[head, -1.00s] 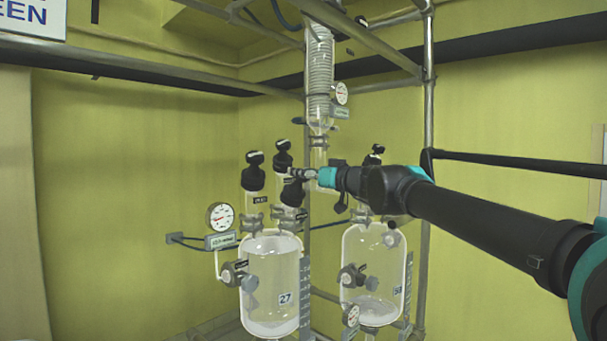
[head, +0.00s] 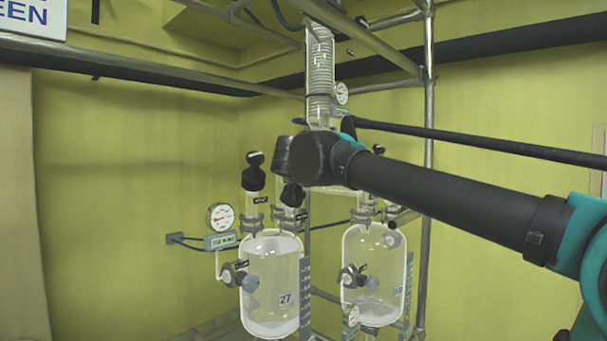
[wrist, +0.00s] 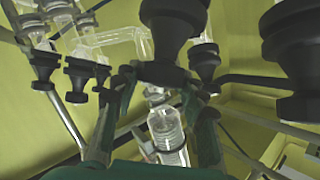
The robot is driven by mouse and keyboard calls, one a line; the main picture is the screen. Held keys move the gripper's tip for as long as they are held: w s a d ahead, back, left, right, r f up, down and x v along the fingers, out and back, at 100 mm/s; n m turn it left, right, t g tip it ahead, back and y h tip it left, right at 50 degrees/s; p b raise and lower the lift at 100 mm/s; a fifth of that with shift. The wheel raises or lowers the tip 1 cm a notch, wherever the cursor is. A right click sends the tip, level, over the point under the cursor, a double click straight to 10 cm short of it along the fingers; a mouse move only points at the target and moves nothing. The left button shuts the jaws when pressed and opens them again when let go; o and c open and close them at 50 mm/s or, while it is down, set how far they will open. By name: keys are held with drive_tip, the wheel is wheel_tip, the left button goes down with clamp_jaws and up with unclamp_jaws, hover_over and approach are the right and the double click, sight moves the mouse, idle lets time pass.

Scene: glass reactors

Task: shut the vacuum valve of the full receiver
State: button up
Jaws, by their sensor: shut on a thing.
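Two glass receivers stand side by side in the head view: the left one (head: 272,275) is tagged 27, the right one (head: 372,285) has a tag I cannot read surely. Black valve knobs top the left receiver's necks, one at the left (head: 254,178) and one nearer (head: 292,195). In the wrist view my gripper (wrist: 163,84) has its fingers on both sides of a black valve knob (wrist: 172,40) and is shut on it. My arm hides the gripper in the head view, so which receiver's knob this is stays unclear.
A coiled glass condenser (head: 320,75) stands above the receivers. A round gauge (head: 220,216) is at the left. A metal upright (head: 429,110) and overhead rails frame the rig. More black knobs (wrist: 205,62) crowd the gripper. Open floor room shows at the left.

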drive_tip(key=m+g+h, duration=0.2)
drive_tip(key=m+h, duration=0.2)
drive_tip(key=shift+a+m+g, duration=0.1)
drive_tip(key=shift+m+g, duration=0.3)
drive_tip(key=m+g+h, duration=0.2)
drive_tip(key=m+g, duration=0.2)
drive_tip(key=m, duration=0.1)
drive_tip(key=shift+g+h, duration=0.3)
drive_tip(key=shift+h, duration=0.1)
drive_tip(key=o, duration=1.2)
drive_tip(key=shift+c, duration=0.2)
drive_tip(key=v, duration=1.2)
drive_tip(key=shift+w, duration=0.2)
